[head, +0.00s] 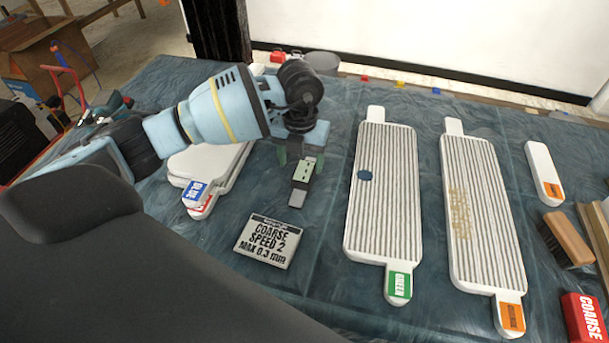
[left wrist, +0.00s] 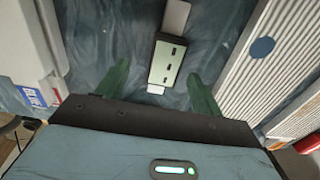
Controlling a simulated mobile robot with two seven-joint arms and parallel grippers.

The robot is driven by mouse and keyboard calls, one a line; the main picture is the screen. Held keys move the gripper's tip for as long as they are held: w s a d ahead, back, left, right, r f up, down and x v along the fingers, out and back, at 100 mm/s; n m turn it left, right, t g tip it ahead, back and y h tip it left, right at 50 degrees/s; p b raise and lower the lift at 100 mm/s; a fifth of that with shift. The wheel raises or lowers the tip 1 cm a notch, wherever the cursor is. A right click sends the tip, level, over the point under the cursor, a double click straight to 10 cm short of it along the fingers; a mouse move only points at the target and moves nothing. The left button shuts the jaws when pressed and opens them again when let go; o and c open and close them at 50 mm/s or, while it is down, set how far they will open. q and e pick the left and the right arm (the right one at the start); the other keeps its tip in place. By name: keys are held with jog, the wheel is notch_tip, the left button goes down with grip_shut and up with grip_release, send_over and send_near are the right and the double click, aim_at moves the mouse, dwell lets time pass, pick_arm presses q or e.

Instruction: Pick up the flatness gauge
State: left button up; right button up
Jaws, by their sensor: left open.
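The flatness gauge appears to be the small pale-green block with dark slots (head: 303,170) and a grey plate at one end. It lies on the blue-green cloth, between the stacked white boards and the ribbed panels. In the left wrist view the gauge (left wrist: 167,62) lies between the two green fingers, with clear gaps on both sides. My left gripper (head: 300,158) is open and points down over the gauge, partly hiding its far end in the head view. I cannot tell whether the fingers reach down beside it. My right gripper is not in view.
A ribbed white panel with a green tag (head: 386,200) bears a blue disc (head: 365,175). Another ribbed panel has an orange tag (head: 484,215). White boards (head: 215,160) are stacked left. A brush (head: 567,238) lies right.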

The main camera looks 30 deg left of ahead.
aim_at(303, 172)
pick_arm(q)
jog(key=shift+s+d+f, duration=0.1)
jog(key=shift+d+f, duration=0.1)
jog(key=shift+f, duration=1.25)
jog(key=shift+d+f, duration=0.2)
jog(key=shift+f, duration=1.2)
jog(key=shift+c, duration=0.5)
jog(key=c, duration=1.1)
jog(key=shift+c, duration=0.2)
jog(key=shift+r, duration=0.15)
jog(key=shift+r, duration=0.55)
notch_tip(303, 172, up, 2)
jog(key=shift+r, duration=0.1)
jog(key=s+d, duration=0.2)
jog(key=d, duration=0.2)
jog(key=s+d+r, duration=0.1)
jog(key=s+d, duration=0.2)
jog(key=d, duration=0.2)
jog(key=s+d, duration=0.2)
jog(key=d, duration=0.3)
jog(key=shift+s+r, duration=0.25)
jog(key=shift+s, duration=0.15)
